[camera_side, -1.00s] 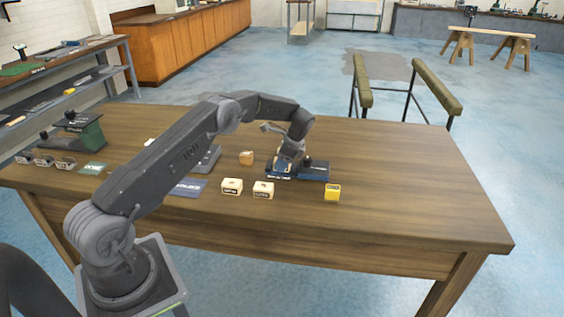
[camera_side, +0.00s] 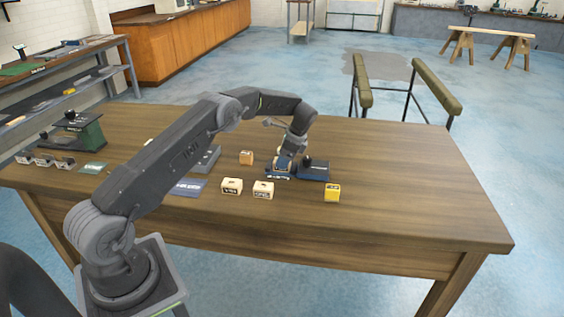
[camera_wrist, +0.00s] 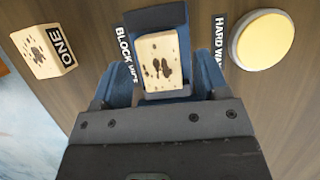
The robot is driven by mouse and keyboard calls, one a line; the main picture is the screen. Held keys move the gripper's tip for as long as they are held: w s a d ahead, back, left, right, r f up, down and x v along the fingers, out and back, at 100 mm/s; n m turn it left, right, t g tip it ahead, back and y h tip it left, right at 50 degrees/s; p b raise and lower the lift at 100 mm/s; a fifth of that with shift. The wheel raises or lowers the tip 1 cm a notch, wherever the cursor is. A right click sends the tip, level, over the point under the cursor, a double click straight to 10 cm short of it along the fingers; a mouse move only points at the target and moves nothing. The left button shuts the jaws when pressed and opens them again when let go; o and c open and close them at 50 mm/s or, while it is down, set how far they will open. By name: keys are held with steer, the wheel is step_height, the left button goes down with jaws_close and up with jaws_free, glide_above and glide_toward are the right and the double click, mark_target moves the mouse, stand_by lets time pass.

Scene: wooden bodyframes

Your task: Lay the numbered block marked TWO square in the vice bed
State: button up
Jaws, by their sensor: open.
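A pale wooden block (camera_wrist: 160,60) with dark marks on top lies in the blue vice bed (camera_wrist: 143,18) in the wrist view. No number word on it is readable. It looks roughly square to the bed, perhaps slightly turned. The vice (camera_side: 315,171) also shows in the side view, partly behind my gripper. My gripper (camera_wrist: 162,78) is open, its two blue fingers apart on either side of the block's near end. Gaps show between fingers and block.
A block marked ONE (camera_wrist: 45,50) lies left in the wrist view, a round pale-yellow piece (camera_wrist: 262,40) right. The table's right side is clear.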

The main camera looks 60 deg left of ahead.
steer(key=d+r+n+t, duration=0.1)
steer(key=d+r, duration=0.4)
steer(key=r, duration=0.5)
steer(key=d+r+n+t, duration=0.1)
steer(key=d+r, duration=0.3)
steer(key=r, duration=0.7)
steer(key=s+d+r+n+t+h, duration=0.1)
steer(key=s+d+r+n+t, duration=0.15)
steer(key=s+d+r, duration=0.65)
steer(key=s+d+f+n+t, duration=0.1)
steer(key=s+d, duration=0.2)
steer(key=s, duration=0.5)
steer(key=s+d+f+n+t+h, duration=0.1)
steer(key=s+d+f+n+t, duration=0.1)
steer(key=s, duration=0.6)
steer(key=s+d+f+n+t+h, duration=0.1)
steer(key=s+d+f, duration=0.1)
steer(key=s, duration=0.6)
steer(key=shift+s+d, duration=0.2)
steer(key=shift+d, duration=0.7)
